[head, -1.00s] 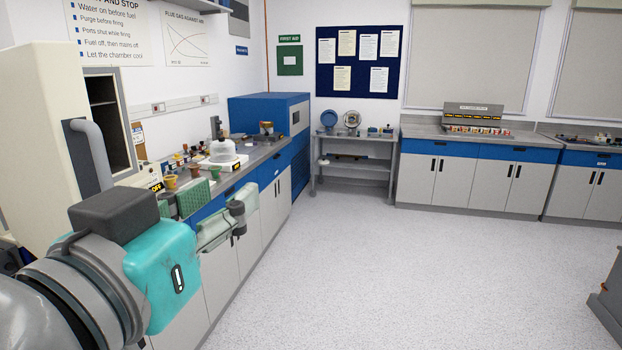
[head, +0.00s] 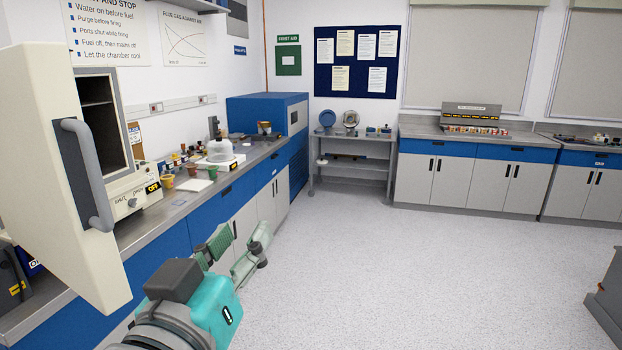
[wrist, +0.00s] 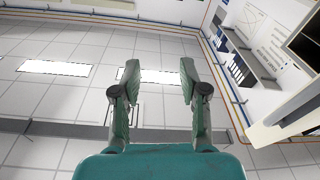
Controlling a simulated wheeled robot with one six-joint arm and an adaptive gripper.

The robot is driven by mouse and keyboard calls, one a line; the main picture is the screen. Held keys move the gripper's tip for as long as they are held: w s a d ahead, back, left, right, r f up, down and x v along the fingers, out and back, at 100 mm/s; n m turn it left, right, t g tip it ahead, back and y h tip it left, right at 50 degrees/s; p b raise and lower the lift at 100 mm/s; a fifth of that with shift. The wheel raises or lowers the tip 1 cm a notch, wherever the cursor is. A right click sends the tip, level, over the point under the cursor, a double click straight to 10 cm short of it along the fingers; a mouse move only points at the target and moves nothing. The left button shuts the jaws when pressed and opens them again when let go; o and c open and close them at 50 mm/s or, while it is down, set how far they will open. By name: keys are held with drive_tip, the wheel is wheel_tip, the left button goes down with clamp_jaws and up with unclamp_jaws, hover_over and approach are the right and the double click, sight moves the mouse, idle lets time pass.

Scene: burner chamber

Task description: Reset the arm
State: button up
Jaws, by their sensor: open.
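My gripper (head: 232,250) is at the lower left of the head view, in front of the blue and white cabinets and clear of the counter. Its two green fingers are spread apart with nothing between them. In the wrist view the open fingers (wrist: 158,80) point up towards the ceiling, and the gap between them is empty. My turquoise wrist shows below the fingers in both views.
An open cream chamber door (head: 75,170) with a grey handle stands at the left, close to my arm.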

drive_tip(key=w+d+f+n+y, duration=0.1)
drive_tip(key=w+f+n, duration=0.1)
drive_tip(key=f, duration=0.4)
drive_tip(key=w+d+f+n+y, duration=0.1)
drive_tip(key=d+f+n, duration=0.1)
drive_tip(key=f, duration=0.3)
drive_tip(key=s+d+f+n+g+y, duration=0.1)
drive_tip(key=s+d+f, duration=0.15)
drive_tip(key=f, duration=0.55)
drive_tip(key=s+d+f+n+y, duration=0.15)
drive_tip(key=d+f, duration=0.25)
drive_tip(key=f, duration=0.4)
drive_tip(key=s+d+f+n+g+y, duration=0.15)
drive_tip(key=d+f, duration=0.25)
drive_tip(key=f, duration=0.4)
drive_tip(key=s+d+f+m, duration=0.1)
drive_tip(key=s+d+f, duration=0.45)
drive_tip(key=s, duration=0.25)
drive_tip(key=s+d+f+m+h, duration=0.1)
drive_tip(key=s+d+m, duration=0.2)
drive_tip(key=s, duration=0.8)
drive_tip(key=s+d+f+m+g+h, duration=0.1)
drive_tip(key=s+d+m, duration=0.3)
drive_tip(key=s, duration=0.8)
drive_tip(key=shift+d+f, duration=0.3)
drive_tip(key=shift+f, duration=0.1)
